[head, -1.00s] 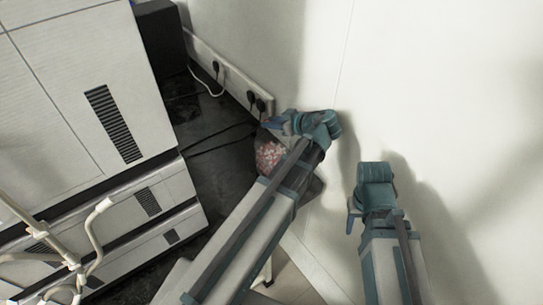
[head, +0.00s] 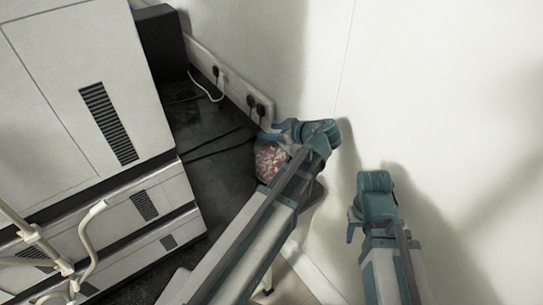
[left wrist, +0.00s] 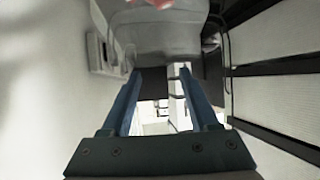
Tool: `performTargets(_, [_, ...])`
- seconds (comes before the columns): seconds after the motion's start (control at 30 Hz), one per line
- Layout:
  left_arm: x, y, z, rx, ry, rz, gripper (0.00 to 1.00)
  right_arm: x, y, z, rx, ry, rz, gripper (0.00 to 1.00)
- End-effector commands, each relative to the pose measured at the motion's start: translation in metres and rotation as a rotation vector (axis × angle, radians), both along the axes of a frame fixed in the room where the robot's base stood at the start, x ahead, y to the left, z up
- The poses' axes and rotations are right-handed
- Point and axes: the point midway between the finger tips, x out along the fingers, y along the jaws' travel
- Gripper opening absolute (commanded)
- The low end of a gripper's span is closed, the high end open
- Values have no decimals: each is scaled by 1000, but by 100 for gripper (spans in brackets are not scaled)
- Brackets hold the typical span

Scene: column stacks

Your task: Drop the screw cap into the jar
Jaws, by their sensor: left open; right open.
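A clear jar (head: 268,163) with red and white contents stands on the dark worktop near the wall, its right side hidden by my left arm. My left gripper (head: 272,135) is at the jar's top in the head view; I cannot tell whether it touches it. In the left wrist view the left gripper (left wrist: 160,72) has its two blue fingers apart with nothing between them. A clear grey form, probably the jar (left wrist: 165,40), shows just beyond the fingertips. My right gripper (head: 351,229) is open near the wall, away from the jar. I cannot make out the screw cap.
A large white cabinet (head: 85,80) with vents stands at the left. A socket strip (head: 238,90) with black plugs and cables runs along the wall behind the jar. The dark worktop (head: 205,150) between cabinet and jar is clear apart from cables. The wall (head: 440,100) is close on the right.

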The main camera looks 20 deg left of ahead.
Motion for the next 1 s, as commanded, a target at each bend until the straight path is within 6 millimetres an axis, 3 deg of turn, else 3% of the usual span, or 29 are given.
performTargets(0.5, [-19,-56,34,0,0,-2,61,0,0,34,0,0,0,50])
performTargets(1.0, [-22,-62,35,0,0,0,61,0,0,35,0,0,0,50])
